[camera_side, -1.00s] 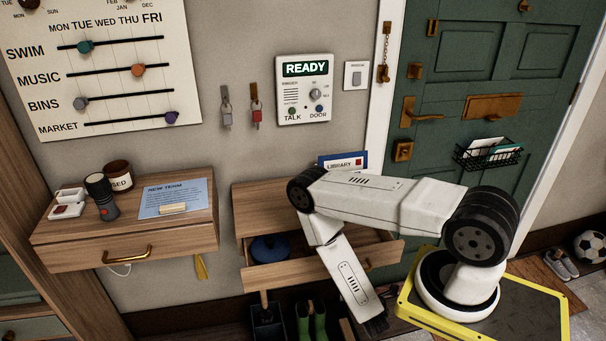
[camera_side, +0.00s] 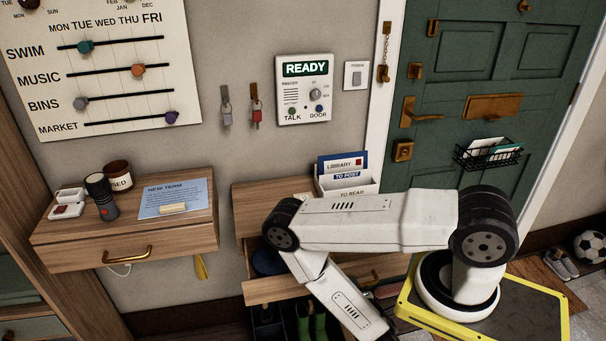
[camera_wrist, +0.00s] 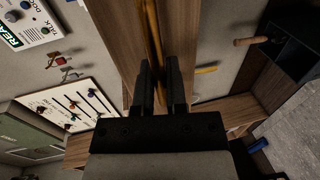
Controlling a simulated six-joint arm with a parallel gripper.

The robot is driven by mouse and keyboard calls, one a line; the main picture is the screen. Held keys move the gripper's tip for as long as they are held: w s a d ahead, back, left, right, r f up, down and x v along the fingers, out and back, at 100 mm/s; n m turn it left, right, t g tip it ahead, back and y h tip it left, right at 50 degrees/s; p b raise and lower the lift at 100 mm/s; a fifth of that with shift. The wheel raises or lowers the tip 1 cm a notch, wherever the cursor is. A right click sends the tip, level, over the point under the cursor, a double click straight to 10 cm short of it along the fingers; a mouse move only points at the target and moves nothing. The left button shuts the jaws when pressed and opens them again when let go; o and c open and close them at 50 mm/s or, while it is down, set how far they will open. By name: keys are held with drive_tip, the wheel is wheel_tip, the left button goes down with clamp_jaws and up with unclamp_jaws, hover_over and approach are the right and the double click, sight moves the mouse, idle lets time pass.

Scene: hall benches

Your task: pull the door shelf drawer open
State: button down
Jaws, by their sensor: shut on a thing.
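The door shelf drawer (camera_side: 262,292) is a wooden drawer under the right-hand shelf (camera_side: 246,215). It stands partly open, and part of a dark blue thing (camera_side: 266,262) shows inside. My arm covers much of its front in the side view. In the wrist view the wooden drawer front (camera_wrist: 122,45) runs down the middle with its long brass handle (camera_wrist: 153,40). My gripper (camera_wrist: 159,70) is shut on this handle, one dark finger on each side. In the side view I cannot make out the fingertips.
A file box (camera_side: 347,184) stands on the shelf above the drawer. Another shelf with its own drawer (camera_side: 130,253) is at the left. Green boots (camera_side: 312,325) and a dark box stand below. The green door (camera_side: 470,95) is to the right.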

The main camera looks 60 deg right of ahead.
drive_tip(key=c, duration=0.7)
unclamp_jaws()
drive_tip(key=shift+s+a, duration=0.15)
drive_tip(key=shift+a, duration=0.1)
drive_tip(key=v, duration=0.6)
drive_tip(key=shift+s+a, duration=0.25)
idle(1.0)
drive_tip(key=shift+s+r, duration=0.15)
idle(0.3)
drive_tip(key=shift+a, duration=0.1)
